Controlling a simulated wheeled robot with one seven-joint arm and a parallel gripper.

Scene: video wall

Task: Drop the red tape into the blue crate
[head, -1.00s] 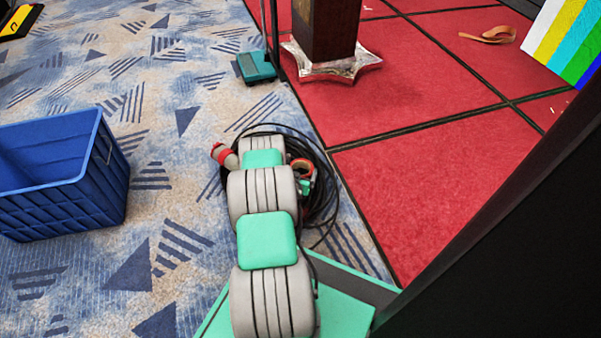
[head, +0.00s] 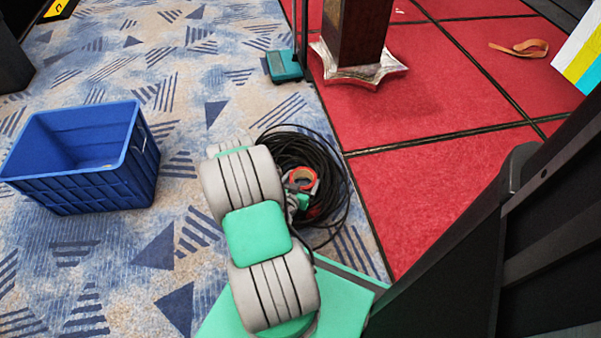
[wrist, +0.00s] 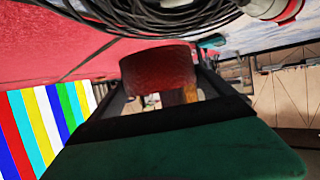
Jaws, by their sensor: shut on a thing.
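The red tape (head: 300,178) is a small roll with an open centre. It shows in the head view just right of my arm, in front of the coiled black cable. In the wrist view the tape (wrist: 158,70) sits between the fingers of my gripper (wrist: 160,85), which is shut on it. My arm hides much of the gripper in the head view. The blue crate (head: 105,180) stands on the carpet at the left, open at the top.
A coil of black cable (head: 325,155) lies beside my arm. A teal box (head: 284,66) and a dark post on a silver star-shaped base (head: 360,72) stand behind. A black panel (head: 540,250) fills the right. Patterned carpet is clear between arm and crate.

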